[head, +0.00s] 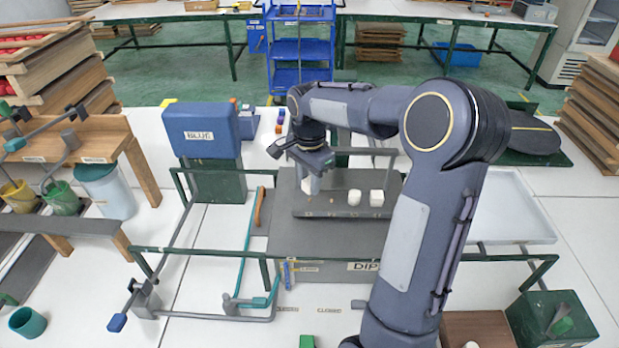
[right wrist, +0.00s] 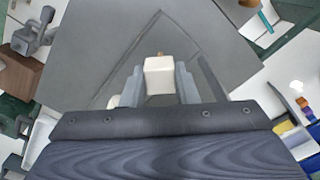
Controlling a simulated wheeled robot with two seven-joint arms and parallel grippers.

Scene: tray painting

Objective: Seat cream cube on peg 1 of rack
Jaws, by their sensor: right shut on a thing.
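My right gripper (head: 312,182) is shut on a cream cube (head: 307,187). The cube also shows between the two fingers in the right wrist view (right wrist: 159,76). The gripper holds it over the left part of the dark grey rack (head: 335,211). A small brownish peg tip (right wrist: 160,55) shows just past the cube in the wrist view. A small bare peg (head: 331,200) shows to the right of the held cube. I cannot tell whether the held cube touches a peg. My left gripper is not in view.
The rack lies on a grey bench top (head: 290,240) labelled DIP, with green rails around it. A blue box (head: 201,130) labelled BLUE stands at the left. A white tray (head: 512,205) is at the right. My right arm crosses the space right of the rack.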

